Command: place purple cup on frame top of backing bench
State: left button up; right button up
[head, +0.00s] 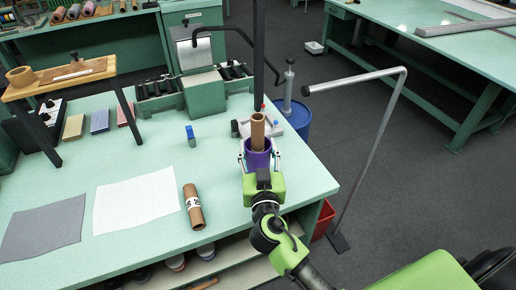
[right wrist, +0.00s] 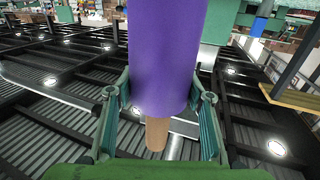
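The purple cup (head: 258,160) is at the right end of the pale green bench (head: 110,155), with a brown tube (head: 258,128) standing up out of it. My right gripper (head: 259,153) has one finger on each side of the cup. The right wrist view shows the purple cup (right wrist: 165,50) between my fingers and the brown tube (right wrist: 157,135) sticking out of it. A small gap shows beside the cup at the left finger, so the gripper looks open around it. I cannot tell whether the cup touches the bench. My left gripper is not in view.
A brown roll with a white label (head: 193,207), a white sheet (head: 136,203) and a grey sheet (head: 44,228) lie on the bench. A small blue item (head: 191,134) stands behind. A bent grey post (head: 378,135) rises at the right. A wooden stand (head: 60,78) is at left.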

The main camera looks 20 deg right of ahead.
jog(key=o, duration=0.3)
jog(key=shift+w+d, duration=0.1)
jog(key=shift+w, duration=0.05)
jog(key=shift+o, duration=0.2)
jog(key=shift+f, duration=0.1)
jog(key=shift+r+p, duration=0.35)
pick_arm(q)
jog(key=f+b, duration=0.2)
jog(key=b, duration=0.1)
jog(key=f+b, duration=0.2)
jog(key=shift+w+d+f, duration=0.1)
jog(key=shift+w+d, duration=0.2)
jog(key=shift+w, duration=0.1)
pick_arm(e)
jog(key=v, duration=1.2)
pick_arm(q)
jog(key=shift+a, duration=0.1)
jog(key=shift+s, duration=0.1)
pick_arm(e)
jog(key=shift+f, duration=0.15)
